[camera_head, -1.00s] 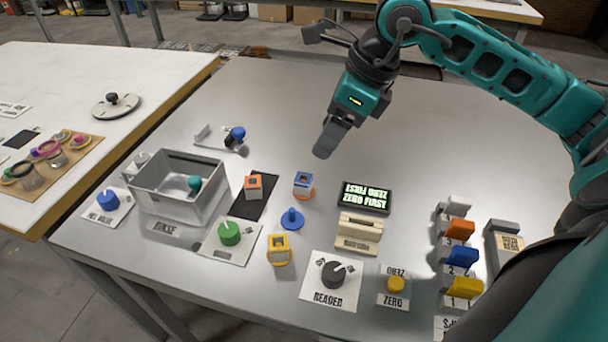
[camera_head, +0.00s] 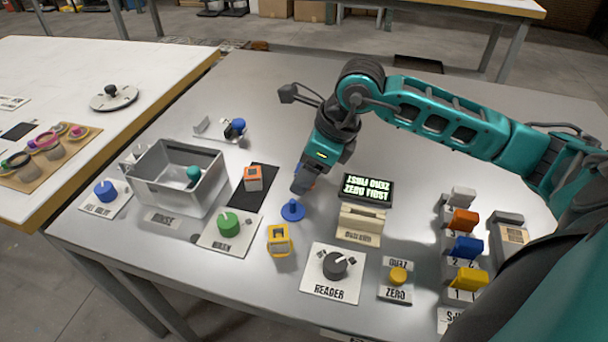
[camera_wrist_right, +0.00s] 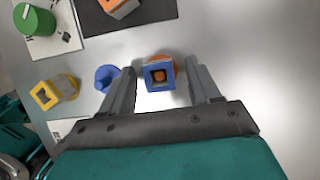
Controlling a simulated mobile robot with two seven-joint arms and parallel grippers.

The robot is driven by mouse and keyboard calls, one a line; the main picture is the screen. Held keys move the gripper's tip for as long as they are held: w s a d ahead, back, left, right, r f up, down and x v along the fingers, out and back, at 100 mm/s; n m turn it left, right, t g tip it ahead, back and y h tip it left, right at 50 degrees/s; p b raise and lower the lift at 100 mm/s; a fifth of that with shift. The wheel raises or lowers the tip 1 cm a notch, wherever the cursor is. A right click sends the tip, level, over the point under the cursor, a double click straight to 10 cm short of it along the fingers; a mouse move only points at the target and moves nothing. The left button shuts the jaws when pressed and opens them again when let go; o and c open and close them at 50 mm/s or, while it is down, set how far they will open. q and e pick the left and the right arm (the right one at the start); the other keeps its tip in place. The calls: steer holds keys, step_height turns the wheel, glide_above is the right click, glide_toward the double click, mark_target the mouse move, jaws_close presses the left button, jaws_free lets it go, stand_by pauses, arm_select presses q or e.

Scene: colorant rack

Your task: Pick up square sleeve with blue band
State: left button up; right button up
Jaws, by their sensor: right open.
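The square sleeve with the blue band (camera_wrist_right: 150,78) shows between the fingertips in the right wrist view, with an orange base (camera_wrist_right: 165,63) under it. Its open square top faces the camera. My left gripper is not in view.
A blue peg on a round base (camera_head: 292,211) stands close to the left finger. A yellow-banded sleeve (camera_head: 279,241) and an orange-banded sleeve (camera_head: 253,178) stand nearby. A display (camera_head: 367,190) and slotted block (camera_head: 360,224) are to the right. The table's back is clear.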

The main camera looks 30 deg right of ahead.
steer(key=shift+c, duration=0.3)
steer(key=c, duration=1)
steer(key=shift+o, duration=0.2)
steer(key=shift+r, duration=0.15)
